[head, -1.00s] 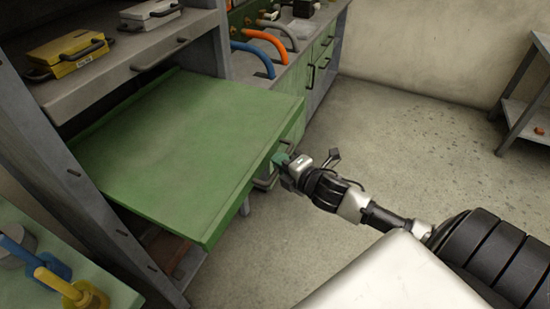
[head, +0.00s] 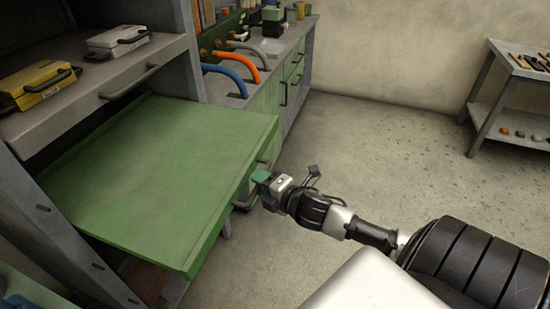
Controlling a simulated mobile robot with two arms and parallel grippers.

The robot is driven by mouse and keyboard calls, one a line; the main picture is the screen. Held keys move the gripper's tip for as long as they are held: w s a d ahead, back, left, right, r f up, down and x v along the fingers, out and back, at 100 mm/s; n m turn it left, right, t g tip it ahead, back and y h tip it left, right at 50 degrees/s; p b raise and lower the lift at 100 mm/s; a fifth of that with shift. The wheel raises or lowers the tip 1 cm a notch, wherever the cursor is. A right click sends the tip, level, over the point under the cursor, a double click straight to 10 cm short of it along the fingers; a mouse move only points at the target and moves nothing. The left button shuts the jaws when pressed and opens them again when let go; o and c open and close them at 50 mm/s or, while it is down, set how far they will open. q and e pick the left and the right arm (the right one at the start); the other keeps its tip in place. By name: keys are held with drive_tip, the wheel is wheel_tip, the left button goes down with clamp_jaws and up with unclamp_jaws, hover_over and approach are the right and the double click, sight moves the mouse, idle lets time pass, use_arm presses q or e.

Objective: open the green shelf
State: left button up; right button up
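The green shelf (head: 165,175) is a flat green sliding tray in a grey rack, and it stands pulled far out of the rack toward the right. Its dark handle (head: 243,203) is on the front edge. My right gripper (head: 262,182) is at that front edge, beside the handle. Its fingertips are small and partly hidden against the shelf edge, so I cannot tell whether they are closed on the handle. My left gripper is not in view.
A grey shelf (head: 112,82) above holds a yellow case (head: 40,85) and a silver case (head: 118,40). A green-fronted workbench (head: 290,85) with hoses stands behind. A grey side table (head: 510,110) stands at right. The concrete floor between is clear.

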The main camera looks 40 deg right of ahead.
drive_tip(key=v, duration=1)
drive_tip(key=shift+b, duration=0.3)
drive_tip(key=s+d+f+m+g+h, duration=0.2)
drive_tip(key=d+f+m, duration=0.15)
drive_tip(key=f, duration=0.55)
drive_tip(key=s+d+f+m+g+h, duration=0.1)
drive_tip(key=d+f+m+g, duration=0.2)
drive_tip(key=f, duration=0.7)
drive_tip(key=s+a+f+m+g+h, duration=0.1)
drive_tip(key=s+f+m+g, duration=0.2)
drive_tip(key=f, duration=0.5)
drive_tip(key=s+a+f+m, duration=0.1)
drive_tip(key=s+f+m, duration=0.2)
drive_tip(key=s+f, duration=0.45)
drive_tip(key=s+a+f+m+g+y, duration=0.1)
drive_tip(key=s+a+f+m+g, duration=0.4)
drive_tip(key=s+a+f, duration=1)
drive_tip(key=s+f+g, duration=0.1)
drive_tip(key=s, duration=0.1)
drive_tip(key=shift+s+a+f+g+y, duration=0.25)
drive_tip(key=shift+s+f+g+y, duration=0.05)
drive_tip(key=shift+f+g+y, duration=0.1)
